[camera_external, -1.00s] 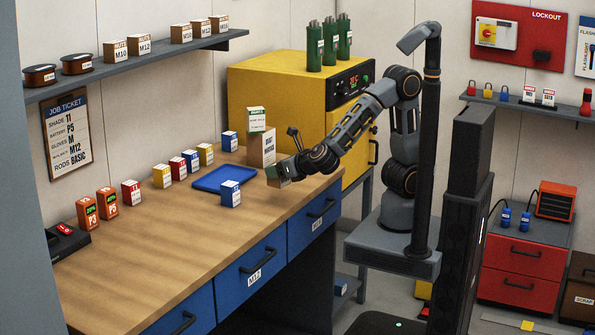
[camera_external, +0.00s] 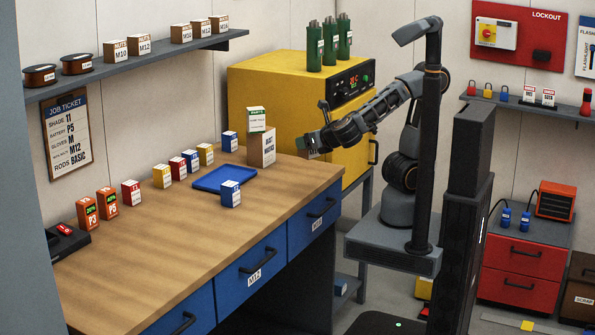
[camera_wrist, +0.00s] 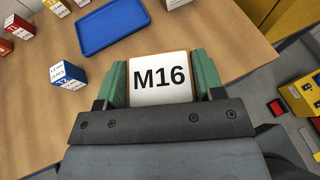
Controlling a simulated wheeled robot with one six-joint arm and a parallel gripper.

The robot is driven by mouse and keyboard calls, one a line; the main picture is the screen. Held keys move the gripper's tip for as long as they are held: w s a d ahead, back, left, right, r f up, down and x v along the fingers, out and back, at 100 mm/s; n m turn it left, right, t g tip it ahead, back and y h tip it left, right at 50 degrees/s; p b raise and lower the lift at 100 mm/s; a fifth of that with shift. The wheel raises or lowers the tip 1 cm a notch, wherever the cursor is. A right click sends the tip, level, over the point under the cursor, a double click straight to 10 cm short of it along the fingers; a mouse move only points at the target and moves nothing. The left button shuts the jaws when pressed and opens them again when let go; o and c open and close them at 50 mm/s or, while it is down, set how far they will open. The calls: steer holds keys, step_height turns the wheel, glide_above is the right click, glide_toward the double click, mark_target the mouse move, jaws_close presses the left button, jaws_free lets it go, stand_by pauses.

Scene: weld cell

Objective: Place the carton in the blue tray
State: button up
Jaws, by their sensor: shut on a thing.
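My gripper (camera_wrist: 162,82) is shut on a small carton (camera_wrist: 160,78) with a white face marked M16, held between green fingertips in the wrist view. In the external view my gripper (camera_external: 310,146) is raised above the right end of the bench, where the carton is hard to make out. The blue tray (camera_external: 208,184) lies flat and empty on the bench, left of my gripper and apart from it. It also shows at the top of the wrist view (camera_wrist: 110,24).
A blue-and-white box (camera_external: 230,194) stands at the tray's front right. Several small boxes line the back. The yellow cabinet (camera_external: 275,95) stands behind. The front of the bench (camera_external: 170,245) is clear.

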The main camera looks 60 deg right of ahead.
steer(key=w+d, duration=0.1)
steer(key=w, duration=0.2)
steer(key=w+d, duration=0.1)
steer(key=w, duration=0.2)
steer(key=w+d, duration=0.1)
steer(key=w, duration=0.2)
steer(key=shift+w+r, duration=0.1)
steer(key=shift+r, duration=0.05)
steer(key=shift+n+y, duration=0.5)
steer(key=w, duration=0.4)
steer(key=shift+w+a+r, duration=0.15)
steer(key=shift+w+r, duration=0.1)
steer(key=shift+w, duration=0.15)
steer(key=n+y+b, duration=0.2)
steer(key=n+y, duration=0.1)
steer(key=y, duration=0.1)
glide_above(225, 179)
steer(key=shift+t, duration=0.4)
steer(key=f, duration=0.8)
steer(key=shift+s+f, duration=0.2)
steer(key=shift+s, duration=0.1)
steer(key=f, duration=0.2)
steer(key=f+b, duration=0.1)
steer(key=shift+w+a, duration=0.1)
steer(key=shift+w, duration=0.15)
steer(key=shift+f, duration=0.3)
steer(key=shift+f, duration=0.1)
